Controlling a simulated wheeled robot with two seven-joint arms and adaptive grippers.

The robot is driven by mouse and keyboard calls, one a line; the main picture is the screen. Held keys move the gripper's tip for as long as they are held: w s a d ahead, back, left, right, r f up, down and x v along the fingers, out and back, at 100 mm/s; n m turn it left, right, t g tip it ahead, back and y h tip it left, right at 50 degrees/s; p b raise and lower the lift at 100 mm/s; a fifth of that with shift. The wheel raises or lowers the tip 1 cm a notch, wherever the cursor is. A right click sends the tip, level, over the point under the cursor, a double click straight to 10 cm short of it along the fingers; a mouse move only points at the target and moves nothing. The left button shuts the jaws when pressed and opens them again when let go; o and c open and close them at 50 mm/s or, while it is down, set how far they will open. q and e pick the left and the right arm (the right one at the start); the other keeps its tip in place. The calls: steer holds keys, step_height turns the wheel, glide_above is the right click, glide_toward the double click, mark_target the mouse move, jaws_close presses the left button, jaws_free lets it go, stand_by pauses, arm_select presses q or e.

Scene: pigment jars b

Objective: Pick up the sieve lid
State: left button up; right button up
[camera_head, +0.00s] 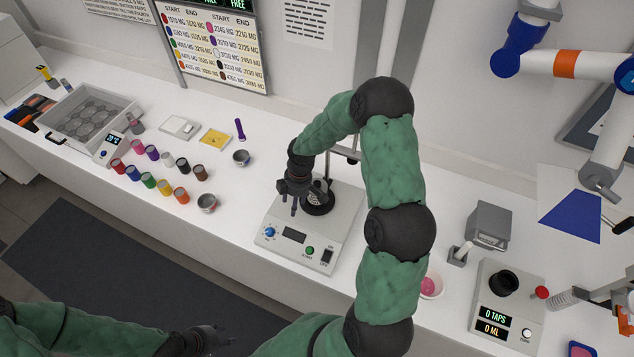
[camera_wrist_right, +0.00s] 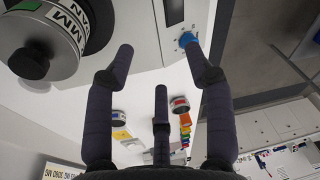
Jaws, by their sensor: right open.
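A grey round sieve stack with printed labels shows at the upper left of the right wrist view. Its top, which looks like the sieve lid (camera_wrist_right: 45,68), carries a dark knob. In the head view the stack (camera_head: 320,191) stands on the white machine (camera_head: 345,215), partly hidden by my right gripper (camera_head: 294,203). My right gripper is open and empty, its fingers pointing down over the machine, left of the stack. In the right wrist view its fingers (camera_wrist_right: 160,80) are spread, apart from the lid. My left gripper (camera_head: 215,338) is low at the bottom edge; its jaw opening is unclear.
Two metal bowls (camera_head: 240,157) (camera_head: 208,203) and several coloured jars (camera_head: 165,187) stand left of the machine. A grey tray (camera_head: 125,103) is farther left. A pink-filled bowl (camera_head: 431,286) and a tap counter (camera_head: 508,310) stand at the right. The bench front between bowls and machine is clear.

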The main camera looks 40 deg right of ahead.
steer(key=w+d+r+n+h, duration=0.2)
steer(key=d+r+n, duration=0.2)
steer(key=d+r, duration=0.6)
glide_above(317, 183)
steer(key=f, duration=0.5)
steer(key=shift+a+p, duration=0.2)
steer(key=shift+p, duration=0.2)
steer(key=shift+f, duration=0.6)
steer(key=f, duration=0.1)
steer(key=f+p, duration=0.1)
steer(key=f, duration=0.2)
steer(key=shift+d+f+p, duration=0.1)
steer(key=shift+d+p, duration=0.2)
steer(key=shift+a, duration=0.1)
